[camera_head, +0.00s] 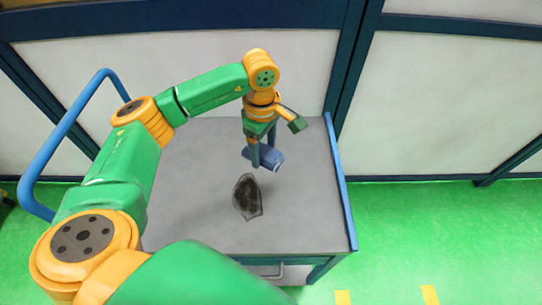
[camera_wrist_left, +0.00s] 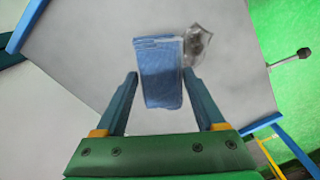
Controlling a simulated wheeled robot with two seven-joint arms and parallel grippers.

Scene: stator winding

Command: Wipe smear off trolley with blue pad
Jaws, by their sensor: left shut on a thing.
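The trolley (camera_head: 310,200) has a grey top with blue edges. A dark, pointed smear (camera_head: 247,197) lies near the middle of its top. My left gripper (camera_head: 258,161) is shut on the blue pad (camera_head: 272,157), above the trolley and just behind the smear in the head view. In the left wrist view the pad (camera_wrist_left: 160,78) sits between the two fingers, and the smear (camera_wrist_left: 197,44) shows beside its upper right edge, partly hidden by it. I cannot tell whether the pad touches the top. My right gripper is not in view.
A blue handle rail (camera_head: 60,140) stands at the trolley's left. White panels (camera_head: 440,110) in dark blue frames stand behind it. Green floor (camera_head: 430,230) with yellow marks is open at the right. The rest of the trolley top is clear.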

